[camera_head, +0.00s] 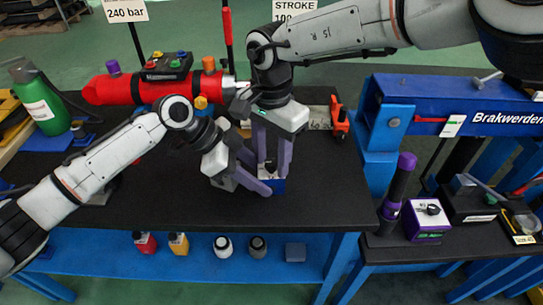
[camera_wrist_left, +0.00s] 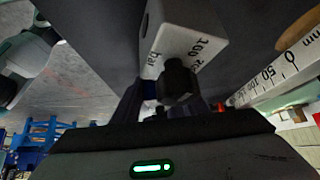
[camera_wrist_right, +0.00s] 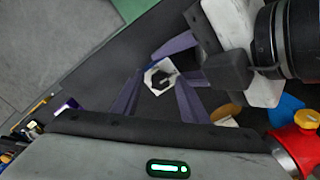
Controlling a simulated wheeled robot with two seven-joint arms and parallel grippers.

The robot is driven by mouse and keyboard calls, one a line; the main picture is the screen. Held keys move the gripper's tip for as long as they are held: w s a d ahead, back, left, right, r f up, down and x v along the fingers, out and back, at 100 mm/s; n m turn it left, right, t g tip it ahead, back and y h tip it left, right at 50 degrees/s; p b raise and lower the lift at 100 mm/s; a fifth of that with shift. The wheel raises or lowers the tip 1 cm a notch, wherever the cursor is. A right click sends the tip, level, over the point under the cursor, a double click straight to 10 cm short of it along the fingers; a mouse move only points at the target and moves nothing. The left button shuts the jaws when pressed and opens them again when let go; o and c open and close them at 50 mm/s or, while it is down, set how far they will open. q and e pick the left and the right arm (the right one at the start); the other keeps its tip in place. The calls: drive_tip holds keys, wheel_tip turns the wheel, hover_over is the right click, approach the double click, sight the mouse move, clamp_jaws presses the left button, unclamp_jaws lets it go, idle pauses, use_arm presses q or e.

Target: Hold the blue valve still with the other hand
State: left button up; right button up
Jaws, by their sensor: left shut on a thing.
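The blue valve (camera_head: 279,186) stands on the black bench top, a small blue block with a white top and a black knob. My left gripper (camera_head: 261,178) reaches in low from the left and is shut on the valve's body. The right wrist view shows the white top and black knob (camera_wrist_right: 158,78) between my right fingers. My right gripper (camera_head: 271,163) points down from above, its fingers spread on either side of the knob, with no clear contact. In the left wrist view the knob (camera_wrist_left: 178,80) shows close up; the grip on the body is mostly hidden.
A red cylinder (camera_head: 135,90) with coloured knobs lies behind my left arm. A green bottle (camera_head: 40,105) stands at the left. The bench front is clear.

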clamp_jaws()
